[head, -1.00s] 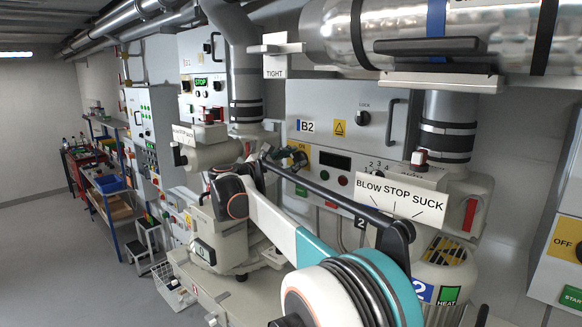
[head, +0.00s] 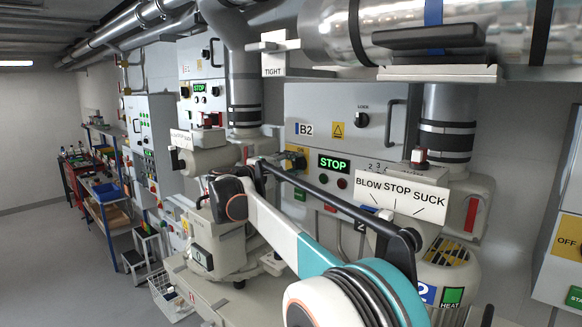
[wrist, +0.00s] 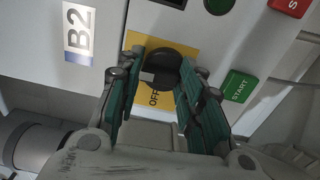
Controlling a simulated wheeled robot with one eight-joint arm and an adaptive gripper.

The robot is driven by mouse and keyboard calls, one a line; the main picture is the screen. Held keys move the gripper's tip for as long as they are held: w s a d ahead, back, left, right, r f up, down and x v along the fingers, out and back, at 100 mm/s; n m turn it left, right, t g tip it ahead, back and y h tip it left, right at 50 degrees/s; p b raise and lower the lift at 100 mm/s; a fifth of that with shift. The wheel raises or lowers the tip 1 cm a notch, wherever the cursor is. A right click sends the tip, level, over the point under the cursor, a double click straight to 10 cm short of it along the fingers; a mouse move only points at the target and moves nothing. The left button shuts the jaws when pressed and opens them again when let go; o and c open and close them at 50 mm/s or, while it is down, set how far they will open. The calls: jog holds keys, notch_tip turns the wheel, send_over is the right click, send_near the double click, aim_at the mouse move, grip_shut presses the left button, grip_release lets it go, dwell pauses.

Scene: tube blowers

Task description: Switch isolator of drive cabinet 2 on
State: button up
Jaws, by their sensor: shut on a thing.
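Drive cabinet B2 (head: 318,108) is the grey panel right of centre in the head view. Its isolator has a yellow plate (head: 297,154), partly covered by my arm there. In the wrist view the yellow plate (wrist: 136,40) bears a black rotary knob (wrist: 164,60), and OFF is printed below it. My gripper (wrist: 154,76) has its green-padded fingers on either side of the knob and is shut on it. The fingers hide part of the knob, so its exact angle is unclear. The cabinet's display (head: 333,164) is lit and reads STOP in green.
A green START button (wrist: 238,86) and a red button (wrist: 290,5) lie right of the isolator in the wrist view. A BLOW STOP SUCK sign (head: 402,198) and a blower stand close to my arm. Open floor (head: 60,250) lies at the left.

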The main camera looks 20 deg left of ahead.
jog(key=shift+f+m, duration=0.1)
jog(key=shift+m, duration=0.3)
jog(key=o, duration=1.1)
jog(key=shift+c, duration=0.2)
jog(key=v, duration=1.2)
jog(key=shift+s+a+f, duration=0.1)
jog(key=shift+a, duration=0.05)
